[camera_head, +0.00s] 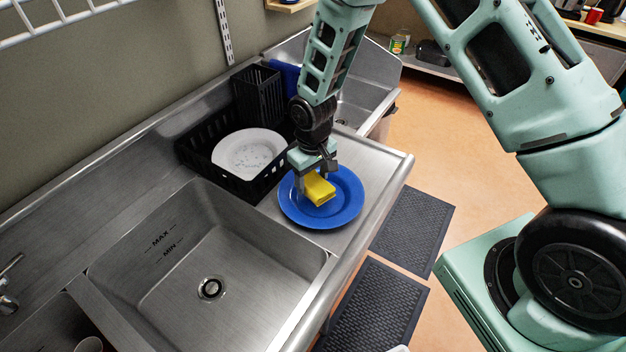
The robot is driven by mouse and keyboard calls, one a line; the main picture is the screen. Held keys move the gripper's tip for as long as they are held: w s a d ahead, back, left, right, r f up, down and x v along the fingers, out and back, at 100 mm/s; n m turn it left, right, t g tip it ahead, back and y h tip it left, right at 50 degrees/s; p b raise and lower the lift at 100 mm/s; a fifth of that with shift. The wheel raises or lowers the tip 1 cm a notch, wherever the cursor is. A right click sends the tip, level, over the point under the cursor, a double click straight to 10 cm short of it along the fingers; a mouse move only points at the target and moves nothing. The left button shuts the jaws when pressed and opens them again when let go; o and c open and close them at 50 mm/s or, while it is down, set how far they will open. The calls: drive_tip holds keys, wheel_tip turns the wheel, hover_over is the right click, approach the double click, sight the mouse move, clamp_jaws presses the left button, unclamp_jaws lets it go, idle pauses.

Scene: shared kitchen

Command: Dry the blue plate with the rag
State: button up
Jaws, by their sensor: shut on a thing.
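The blue plate (334,212) lies flat on the steel counter, right of the sink basin and in front of the black rack. My gripper (313,175) points down over the plate's left-middle part. It is shut on a yellow folded rag (320,189). The rag is over the plate's inner surface; I cannot tell for certain whether it touches the plate. The fingertips are partly hidden by the rag.
A black dish rack (212,160) with a white plate (249,152) stands just behind and left of the blue plate. The empty sink basin (190,260) is to the left. The counter's raised front edge (385,195) is close on the right. Dark mats (415,230) lie on the floor.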

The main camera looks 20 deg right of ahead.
drive_tip(key=shift+r+p, duration=1.2)
drive_tip(key=shift+r, duration=0.95)
drive_tip(key=s+r+p, duration=0.3)
drive_tip(key=s+r, duration=0.3)
drive_tip(key=s, duration=0.4)
